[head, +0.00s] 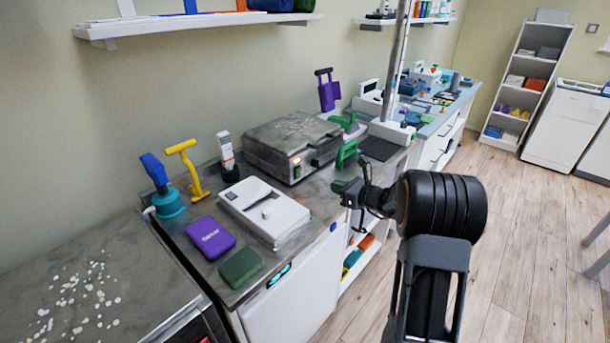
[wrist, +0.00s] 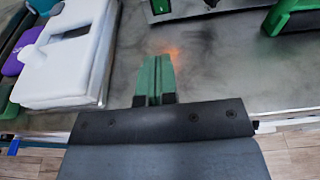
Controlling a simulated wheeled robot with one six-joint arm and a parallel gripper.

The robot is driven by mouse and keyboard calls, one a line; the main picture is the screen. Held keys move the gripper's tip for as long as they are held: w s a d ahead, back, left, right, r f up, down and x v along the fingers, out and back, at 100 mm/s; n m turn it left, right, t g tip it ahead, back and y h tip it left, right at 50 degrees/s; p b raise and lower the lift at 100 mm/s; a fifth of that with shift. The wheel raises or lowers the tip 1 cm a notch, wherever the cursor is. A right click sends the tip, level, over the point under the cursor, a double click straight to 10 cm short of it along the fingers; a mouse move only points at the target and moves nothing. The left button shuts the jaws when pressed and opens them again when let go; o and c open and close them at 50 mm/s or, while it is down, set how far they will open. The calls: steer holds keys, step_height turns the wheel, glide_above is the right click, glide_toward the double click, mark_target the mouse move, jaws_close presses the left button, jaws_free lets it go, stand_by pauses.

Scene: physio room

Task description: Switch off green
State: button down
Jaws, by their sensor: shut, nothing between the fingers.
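A grey metal box (head: 293,140) stands on the counter. Its front carries a small green switch (head: 297,171) with a reddish light just above it. In the wrist view a green switch (wrist: 160,6) shows at the top edge, partly cut off, on a dark front panel. Whether it is pressed or tilted cannot be told. My gripper (head: 337,186) is over the counter's front edge, to the right of the switch in the head view and apart from it. Its green fingers (wrist: 156,72) are shut together and empty, pointing toward the panel.
A white device (head: 264,212) stands left of my gripper, with a purple case (head: 210,238) and a green pad (head: 240,267) beside it. A green handled object (head: 347,153) is right of the box. Bare counter lies between my fingers and the panel, with an orange glow on it.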

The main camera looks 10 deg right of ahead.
steer(key=p, duration=0.1)
glide_toward(299, 172)
steer(key=x, duration=0.5)
steer(key=shift+w+a+f, duration=0.1)
steer(key=shift+a+f, duration=0.1)
steer(key=shift+p+x, duration=0.35)
steer(key=shift+x, duration=0.5)
steer(key=shift+r, duration=0.25)
